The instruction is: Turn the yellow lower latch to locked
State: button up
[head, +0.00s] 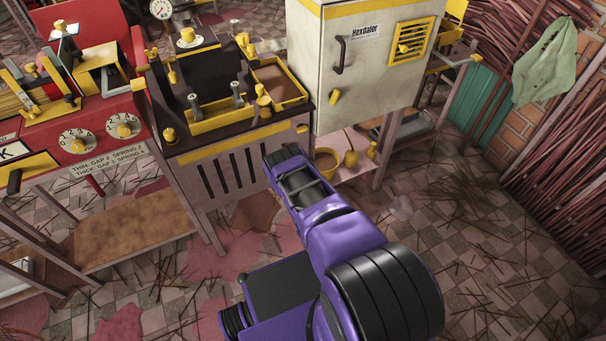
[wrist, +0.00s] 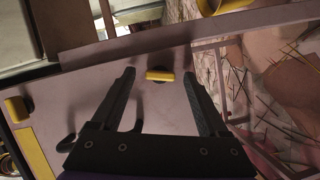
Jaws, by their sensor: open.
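The yellow lower latch (wrist: 158,76) is a short bar on a dark round base on the grey-mauve front panel (wrist: 165,110). In the wrist view it lies roughly level in the picture. My gripper (wrist: 159,73) is open, with one black finger on each side of the latch and a gap to each; depth is hard to judge. The upper yellow latch (wrist: 17,110) is at the panel's left in the wrist view. In the head view the upper latch (head: 302,128) is at the panel's top right corner, and my arm hides the lower latch.
The slotted machine front (head: 235,170) stands left of my arm. A grey cabinet (head: 370,70) with its own yellow latch (head: 335,97) rises at the right. A yellow bowl (head: 326,160) sits on a low shelf beside the panel. The tiled floor (head: 470,250) at right is mostly open.

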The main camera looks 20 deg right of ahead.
jog(key=shift+c, duration=0.3)
grip_shut()
jog(key=shift+r+m, duration=0.1)
jog(key=shift+m, duration=0.2)
jog(key=shift+d+r+m+g+y, duration=0.15)
jog(key=shift+m+g+y, duration=0.2)
jog(key=shift+m+y, duration=0.95)
jog(key=shift+d+m+g+y, duration=0.25)
jog(key=shift+m+y, duration=0.4)
jog(key=shift+m, duration=1.25)
jog(key=shift+d+r+m+g+y, duration=0.1)
jog(key=shift+m+g+y, duration=0.3)
jog(key=shift+m+y, duration=0.9)
jog(key=shift+m+h, duration=0.25)
jog(key=shift+m, duration=0.25)
